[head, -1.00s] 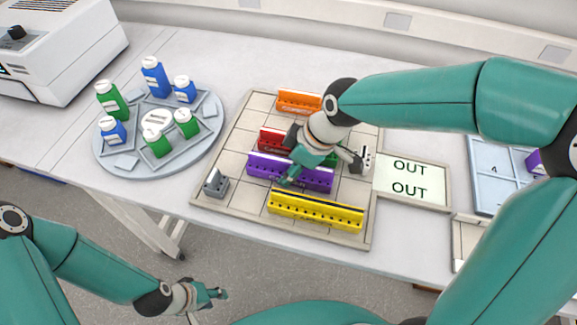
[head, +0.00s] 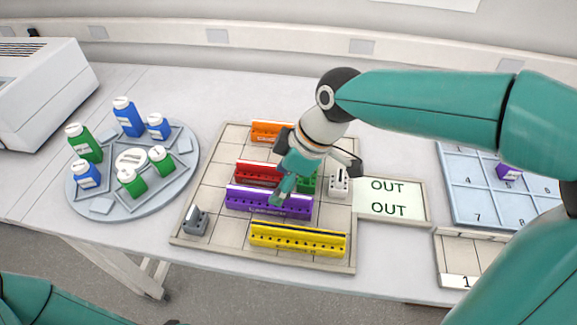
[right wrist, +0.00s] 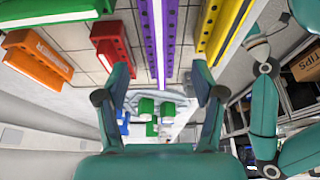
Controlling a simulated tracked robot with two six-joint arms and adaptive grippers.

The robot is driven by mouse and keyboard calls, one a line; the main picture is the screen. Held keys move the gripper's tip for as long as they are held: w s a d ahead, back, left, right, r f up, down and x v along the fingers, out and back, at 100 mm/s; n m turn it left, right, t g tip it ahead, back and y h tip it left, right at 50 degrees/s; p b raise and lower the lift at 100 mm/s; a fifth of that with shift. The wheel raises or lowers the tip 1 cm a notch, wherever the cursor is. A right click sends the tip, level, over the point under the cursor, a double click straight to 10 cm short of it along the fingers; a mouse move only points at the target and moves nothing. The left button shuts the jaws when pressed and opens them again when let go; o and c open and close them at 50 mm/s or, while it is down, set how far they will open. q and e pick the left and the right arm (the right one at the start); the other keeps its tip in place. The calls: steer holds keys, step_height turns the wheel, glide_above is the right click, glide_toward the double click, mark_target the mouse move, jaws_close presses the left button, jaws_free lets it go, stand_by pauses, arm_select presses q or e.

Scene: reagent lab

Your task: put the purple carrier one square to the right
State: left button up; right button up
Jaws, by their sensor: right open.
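The purple carrier (head: 250,201) is a long block with a row of holes, lying on the tiled board (head: 214,172) between the red carrier (head: 258,172) and the yellow carrier (head: 298,240). My right gripper (head: 280,192) is above the purple carrier, its fingers partly covering it. In the right wrist view the purple carrier (right wrist: 160,35) runs between the two spread fingertips of the open gripper (right wrist: 160,70). It looks ungripped; whether the fingers touch it I cannot tell. My left gripper is out of view; only part of that arm shows at the lower left.
A green carrier (head: 308,184), partly hidden by my gripper, and a pale grey piece (head: 340,181) lie right of the red carrier. A grey piece (head: 195,220) stands at the left corner. The orange carrier (head: 270,131) is at the back. An OUT panel (head: 390,198) adjoins the board.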

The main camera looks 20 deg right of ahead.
steer(key=v, duration=0.4)
steer(key=shift+r, duration=0.25)
steer(key=shift+s+d, duration=0.1)
